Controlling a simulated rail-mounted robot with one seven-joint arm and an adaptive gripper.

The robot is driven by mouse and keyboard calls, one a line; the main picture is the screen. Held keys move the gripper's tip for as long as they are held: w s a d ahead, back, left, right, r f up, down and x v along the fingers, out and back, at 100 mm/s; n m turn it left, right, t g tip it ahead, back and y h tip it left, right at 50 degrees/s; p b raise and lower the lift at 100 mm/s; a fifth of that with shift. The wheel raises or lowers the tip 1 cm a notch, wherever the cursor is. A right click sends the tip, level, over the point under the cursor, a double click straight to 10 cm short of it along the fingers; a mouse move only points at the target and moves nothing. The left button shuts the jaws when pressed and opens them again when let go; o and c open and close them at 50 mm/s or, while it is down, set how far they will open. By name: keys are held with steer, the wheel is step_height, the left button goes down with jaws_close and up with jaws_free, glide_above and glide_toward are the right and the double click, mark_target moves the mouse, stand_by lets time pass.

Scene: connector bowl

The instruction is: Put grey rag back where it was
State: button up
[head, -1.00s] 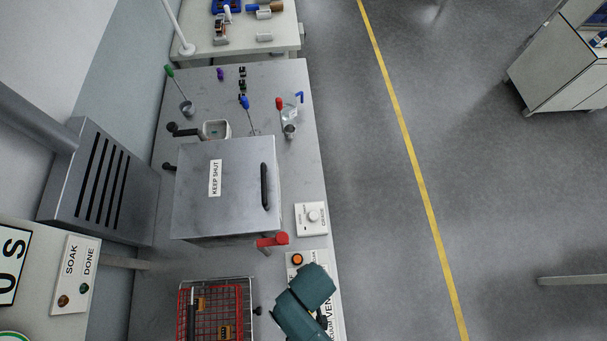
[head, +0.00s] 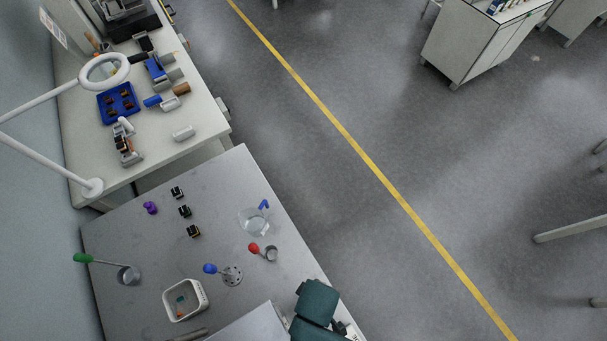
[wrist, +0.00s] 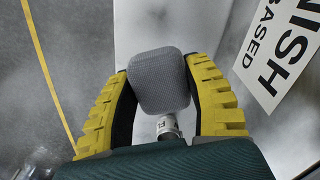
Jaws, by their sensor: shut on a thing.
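The grey rag (wrist: 160,85) shows in the wrist view as a grey, finely woven, rounded bundle. My gripper (wrist: 160,72) has its two yellow ribbed fingers on either side of it and is shut on it. A small pale metallic cylinder (wrist: 167,127) shows just below the rag in that view; I cannot tell what it is. In the head view, my teal arm shows at the bottom edge, while my fingers and the rag are not visible there.
The steel bench (head: 130,230) holds a white square container (head: 185,314), ladles, small black parts (head: 185,211) and a clear jug (head: 253,222). Beyond it, a white bench (head: 185,150) carries a blue tray (head: 118,88) and a ring lamp (head: 104,71). Open floor (head: 300,150) lies to the right.

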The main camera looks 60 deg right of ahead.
steer(key=shift+s+a+f, duration=0.15)
steer(key=shift+s, duration=0.15)
step_height(320, 180, down, 10)
steer(key=shift+f+b, duration=0.1)
steer(key=shift+b, duration=0.8)
steer(key=o, duration=1.1)
steer(key=shift+s, duration=0.1)
steer(key=shift+c, duration=0.2)
step_height(320, 180, up, 12)
steer(key=shift+r+p, duration=0.2)
steer(key=shift+p, duration=0.9)
